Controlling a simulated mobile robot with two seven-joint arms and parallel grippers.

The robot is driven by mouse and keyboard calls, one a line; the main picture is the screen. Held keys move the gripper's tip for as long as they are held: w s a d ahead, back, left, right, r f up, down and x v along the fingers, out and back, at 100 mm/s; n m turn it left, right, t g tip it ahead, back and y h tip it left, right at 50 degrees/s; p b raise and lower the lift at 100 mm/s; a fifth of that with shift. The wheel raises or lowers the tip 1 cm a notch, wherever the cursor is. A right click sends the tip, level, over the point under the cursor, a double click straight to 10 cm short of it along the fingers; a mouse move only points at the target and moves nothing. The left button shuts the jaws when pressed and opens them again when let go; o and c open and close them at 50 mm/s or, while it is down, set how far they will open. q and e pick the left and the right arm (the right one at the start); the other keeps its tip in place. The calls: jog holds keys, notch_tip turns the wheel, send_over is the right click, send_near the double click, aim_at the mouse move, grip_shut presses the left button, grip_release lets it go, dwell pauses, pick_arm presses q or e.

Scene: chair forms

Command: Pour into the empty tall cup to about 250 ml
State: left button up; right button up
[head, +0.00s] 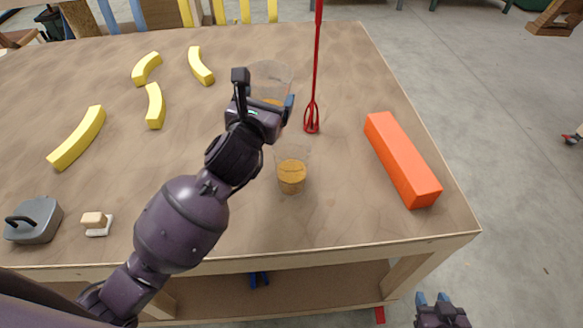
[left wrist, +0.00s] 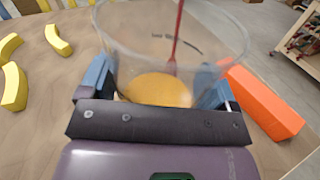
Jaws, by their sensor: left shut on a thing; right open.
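A clear cup (head: 271,72) holding amber liquid is in my left gripper (head: 266,98), above the table. In the left wrist view the blue fingers (left wrist: 155,88) grip its sides, and the amber liquid (left wrist: 158,89) lies low in it. A second clear cup (head: 291,172) stands upright on the table, just nearer than the held one, with amber liquid in its lower part. Its upper wall is faint and partly behind my gripper. I see no stream between the cups. My right gripper (head: 436,301) is open and empty, off the table's front right corner.
A red whisk (head: 312,112) stands behind the cups, and an orange block (head: 402,158) lies at the right. Several yellow curved pieces (head: 78,137) lie at the left. A grey handled object (head: 34,220) and a small tan-and-white block (head: 96,222) lie front left.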

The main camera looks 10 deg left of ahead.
pick_arm(q)
jog(key=shift+d+f+n, duration=0.1)
jog(key=shift+d+n, duration=0.2)
jog(key=shift+n, duration=0.3)
jog(key=shift+r, duration=2.5)
